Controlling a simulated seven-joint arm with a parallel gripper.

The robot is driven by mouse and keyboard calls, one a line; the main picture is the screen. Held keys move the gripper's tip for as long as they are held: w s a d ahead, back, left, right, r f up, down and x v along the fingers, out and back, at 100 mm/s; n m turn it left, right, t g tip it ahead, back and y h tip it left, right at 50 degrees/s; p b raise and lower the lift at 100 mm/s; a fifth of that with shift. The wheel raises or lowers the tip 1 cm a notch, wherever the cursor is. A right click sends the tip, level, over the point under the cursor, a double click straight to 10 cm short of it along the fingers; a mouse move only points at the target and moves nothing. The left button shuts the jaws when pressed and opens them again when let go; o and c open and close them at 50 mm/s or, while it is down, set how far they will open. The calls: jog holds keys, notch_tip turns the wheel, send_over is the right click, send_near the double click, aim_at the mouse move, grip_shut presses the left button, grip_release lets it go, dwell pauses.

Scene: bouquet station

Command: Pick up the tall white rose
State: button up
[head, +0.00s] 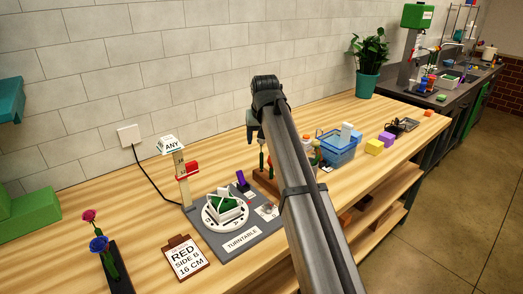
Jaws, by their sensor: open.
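I cannot make out a white rose for certain in the head view. Green stems (262,158) stand in a brown wooden rack (264,183) just left of my arm, and my arm and gripper hide their upper parts and much of the rack. My gripper (251,138) is the dark end of the arm, above and close to these stems. It is open, and I see nothing held in it. Its distance from the stems is hard to judge. A pink-red rose (89,215) and a blue rose (98,244) stand in a dark holder (119,279) at the front left.
A turntable (226,208) holds a white-and-green block. Behind it stands a post (182,180) with a red slider. A card (186,258) reads "RED SIDE B 16 CM". A blue basket (338,152) and a potted plant (368,85) are to the right. My arm crosses the bench centre.

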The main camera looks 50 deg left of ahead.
aim_at(262, 144)
jog(key=shift+w+x, duration=0.25)
jog(key=shift+x, duration=0.9)
jog(key=shift+w+x, duration=0.25)
jog(key=shift+x, duration=0.85)
jog(key=shift+w+a+f, duration=0.1)
jog(key=shift+a+f, duration=0.2)
jog(key=shift+f, duration=0.1)
jog(key=c, duration=0.8)
